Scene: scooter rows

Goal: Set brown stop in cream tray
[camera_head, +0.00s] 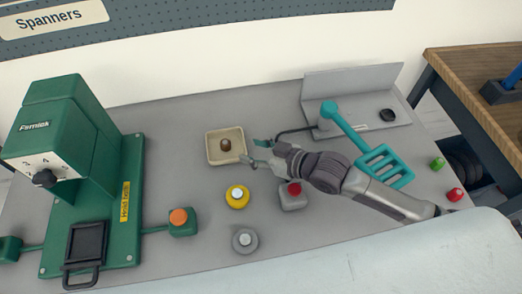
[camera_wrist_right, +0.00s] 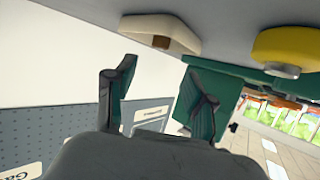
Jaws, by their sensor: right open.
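The cream tray (camera_head: 211,153) lies on the grey bench, left of my right gripper (camera_head: 257,151). The brown stop (camera_head: 226,145) stands inside the tray, near its middle. My right gripper is open and empty, just to the right of the tray and apart from the stop. In the right wrist view, the picture is turned over: the tray (camera_wrist_right: 150,27) and the tip of the stop (camera_wrist_right: 161,42) show at the top, beyond the open fingers (camera_wrist_right: 160,95). My left gripper is not in view.
A green press (camera_head: 65,150) with an orange button (camera_head: 179,217) stands at left. A yellow knob piece (camera_head: 237,197), a grey one (camera_head: 245,240) and a red-topped box (camera_head: 292,196) sit in front. A teal paddle (camera_head: 345,125) and a grey angle plate (camera_head: 350,85) are at right.

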